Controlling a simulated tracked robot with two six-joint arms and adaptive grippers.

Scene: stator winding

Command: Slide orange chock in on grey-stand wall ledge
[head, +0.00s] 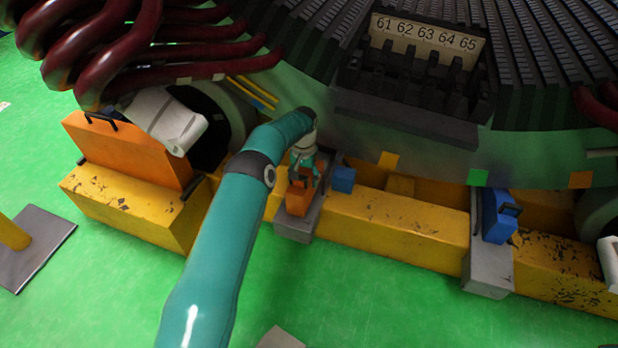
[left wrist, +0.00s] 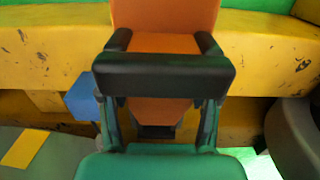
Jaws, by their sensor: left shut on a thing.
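The orange chock (head: 298,201) is at the grey stand (head: 294,230) in the middle of the head view, in front of the yellow beam. It appears to overlap the stand's top; I cannot tell whether it touches the wall ledge. My left gripper (head: 303,176) comes down from above and is shut on the chock. In the left wrist view the orange chock (left wrist: 165,14) shows beyond a black bar (left wrist: 165,75) that spans between the gripper's fingers (left wrist: 160,112). The ledge is hidden behind chock and gripper. My right gripper is not in view.
A small blue block (head: 343,179) sits just right of the gripper. Another grey stand (head: 488,274) with a blue chock (head: 496,218) stands farther right. A large orange block (head: 125,150) rests on yellow beam (head: 130,208) at left. Green floor in front is mostly clear.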

